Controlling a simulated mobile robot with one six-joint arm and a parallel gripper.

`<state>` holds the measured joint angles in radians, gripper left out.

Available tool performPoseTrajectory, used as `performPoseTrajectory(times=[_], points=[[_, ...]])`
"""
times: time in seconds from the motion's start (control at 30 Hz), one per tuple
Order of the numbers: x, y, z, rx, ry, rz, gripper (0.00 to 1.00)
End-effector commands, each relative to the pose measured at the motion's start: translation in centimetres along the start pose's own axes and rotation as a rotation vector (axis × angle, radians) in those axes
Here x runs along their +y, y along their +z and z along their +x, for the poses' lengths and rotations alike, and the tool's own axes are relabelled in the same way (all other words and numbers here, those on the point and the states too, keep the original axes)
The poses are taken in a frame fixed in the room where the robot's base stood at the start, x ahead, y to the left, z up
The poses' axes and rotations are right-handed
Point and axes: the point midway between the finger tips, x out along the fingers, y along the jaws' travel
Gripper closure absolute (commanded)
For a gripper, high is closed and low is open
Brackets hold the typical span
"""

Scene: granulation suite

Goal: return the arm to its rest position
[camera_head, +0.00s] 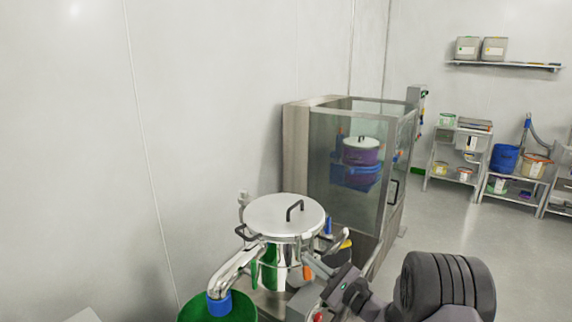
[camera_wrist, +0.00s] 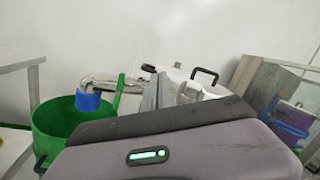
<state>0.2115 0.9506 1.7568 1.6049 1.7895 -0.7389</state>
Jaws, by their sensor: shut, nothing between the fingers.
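My arm comes in from the lower right of the head view, with its dark rounded joint in front. My gripper (camera_head: 319,268) is shut and empty, just right of the steel vessel (camera_head: 270,250) and below its lid level. I cannot tell whether it touches the vessel. In the wrist view the gripper's grey body, with a green light, fills the lower middle and hides much of the vessel behind it.
The vessel has a lid (camera_head: 284,216) with a black handle. Its spout ends in a blue collar (camera_head: 219,304) over a green bin (camera_wrist: 62,128). A glass-sided cabinet (camera_head: 345,150) stands behind. Shelves (camera_head: 460,155) stand at the far right; open floor (camera_head: 440,225) lies between.

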Motion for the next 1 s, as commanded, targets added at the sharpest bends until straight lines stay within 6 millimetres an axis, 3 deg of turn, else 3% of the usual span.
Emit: performPoseTrajectory(times=[0.03,0.07,0.1,0.17,0.2,0.27,0.3,0.4,0.5,0.6,0.73,1.0], points=[[1.0,4.0,0.7,-0.021,0.100,-0.038,1.00],[2.2,6.6,0.9,-0.029,0.180,-0.066,1.00],[4.1,10.3,0.7,-0.035,0.300,-0.114,1.00],[7.5,15.6,-0.9,-0.024,0.494,-0.210,1.00],[9.9,18.7,-2.8,-0.004,0.624,-0.291,1.00],[13.0,22.1,-6.5,0.047,0.799,-0.430,1.00],[14.7,23.6,-9.4,0.092,0.902,-0.535,1.00],[17.0,25.5,-17.0,0.238,1.101,-0.822,1.00],[17.0,25.6,-23.1,0.391,1.202,-1.095,1.00],[16.0,25.5,-26.8,0.509,1.234,-1.294,1.00],[15.1,25.4,-28.7,0.581,1.239,-1.415,1.00],[14.9,25.4,-28.9,0.589,1.242,-1.426,1.00]])
